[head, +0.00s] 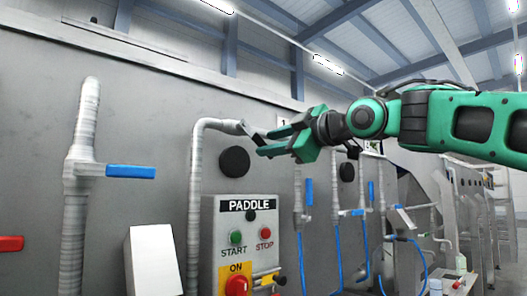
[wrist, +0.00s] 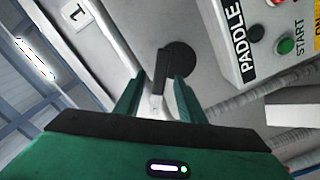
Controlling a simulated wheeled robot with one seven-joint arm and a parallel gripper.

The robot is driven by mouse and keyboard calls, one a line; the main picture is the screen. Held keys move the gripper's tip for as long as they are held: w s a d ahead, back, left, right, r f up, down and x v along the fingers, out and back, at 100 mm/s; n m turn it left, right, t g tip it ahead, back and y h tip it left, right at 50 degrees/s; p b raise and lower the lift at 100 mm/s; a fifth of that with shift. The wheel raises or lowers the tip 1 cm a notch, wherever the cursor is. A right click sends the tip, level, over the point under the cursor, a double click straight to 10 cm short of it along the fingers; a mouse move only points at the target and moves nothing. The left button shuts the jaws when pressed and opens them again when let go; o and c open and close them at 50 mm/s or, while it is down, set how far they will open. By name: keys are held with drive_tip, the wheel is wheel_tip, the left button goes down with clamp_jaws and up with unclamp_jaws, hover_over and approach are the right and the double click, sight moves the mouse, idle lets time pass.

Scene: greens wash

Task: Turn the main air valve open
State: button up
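My gripper (head: 264,143) is at the upper middle of the head view, in front of the grey wall, with its two green fingers apart. In the wrist view the open fingers (wrist: 158,82) point at a small lever with a dark grip (wrist: 163,66) and a pale metal stem (wrist: 157,101). The lever appears between the fingertips; I cannot tell whether they touch it. In the head view it joins the end of a bent grey pipe (head: 196,160), partly hidden by my gripper. No label marks it as the main air valve.
A PADDLE control box (head: 207,240) stands out below my gripper. A blue-handled valve (head: 130,171) is on the left pipe, and a red handle (head: 11,243) is at the left edge. A black disc (head: 234,162) is on the wall. More blue-handled valves (head: 309,192) and hoses are to the right.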

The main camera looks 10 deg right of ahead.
drive_tip(key=v, duration=0.6)
drive_tip(key=shift+s+d, duration=0.2)
drive_tip(key=shift+d, duration=0.05)
